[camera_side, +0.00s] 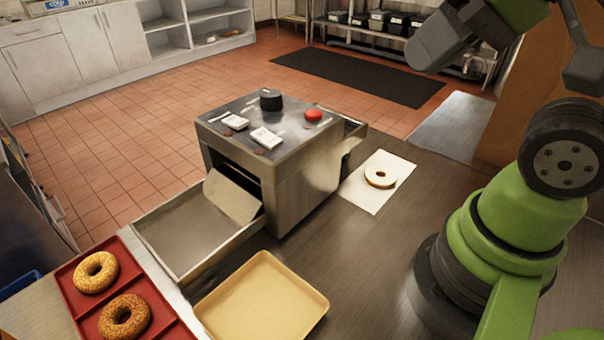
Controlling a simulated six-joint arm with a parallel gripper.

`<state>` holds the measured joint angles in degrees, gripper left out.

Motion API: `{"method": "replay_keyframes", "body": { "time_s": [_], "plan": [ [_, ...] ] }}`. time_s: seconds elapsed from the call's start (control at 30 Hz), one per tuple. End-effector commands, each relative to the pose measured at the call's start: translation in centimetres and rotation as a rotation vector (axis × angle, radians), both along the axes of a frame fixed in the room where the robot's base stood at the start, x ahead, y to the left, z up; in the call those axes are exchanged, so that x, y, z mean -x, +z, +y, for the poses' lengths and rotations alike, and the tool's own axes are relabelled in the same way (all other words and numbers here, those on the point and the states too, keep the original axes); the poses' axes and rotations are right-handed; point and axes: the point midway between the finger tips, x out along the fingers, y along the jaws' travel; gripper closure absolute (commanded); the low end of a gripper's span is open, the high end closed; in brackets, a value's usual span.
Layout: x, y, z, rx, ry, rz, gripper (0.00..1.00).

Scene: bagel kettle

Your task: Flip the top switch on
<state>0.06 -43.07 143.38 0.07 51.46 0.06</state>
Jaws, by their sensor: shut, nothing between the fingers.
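Two white switch units sit on the top face of the steel machine (305,170) in the middle of the picture. The upper white switch (235,121) is farther back and to the left. The lower white switch (266,138) is nearer and to the right. Both are too small for me to tell which way they are set. A part of my arm shows at the upper right, well away from the machine. I cannot make out my gripper's fingers in this view.
A black knob (271,99) and a red button (313,114) share the machine's top. A bagel half (380,176) lies on white paper (358,198) to the right. A beige tray (262,305) and a red tray (165,305) with two bagels stand in front.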

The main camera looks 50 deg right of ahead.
Motion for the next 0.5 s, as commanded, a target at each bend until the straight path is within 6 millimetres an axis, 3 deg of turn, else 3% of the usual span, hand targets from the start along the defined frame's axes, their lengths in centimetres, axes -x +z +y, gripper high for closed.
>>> {"method": "replay_keyframes", "body": {
  "time_s": [0.27,0.5],
  "plan": [
    [-1.4,1.1,0.2,0.023,0.040,0.042,1.00],
    [-6.4,3.3,1.2,0.105,0.154,0.182,1.00]
  ]
}}
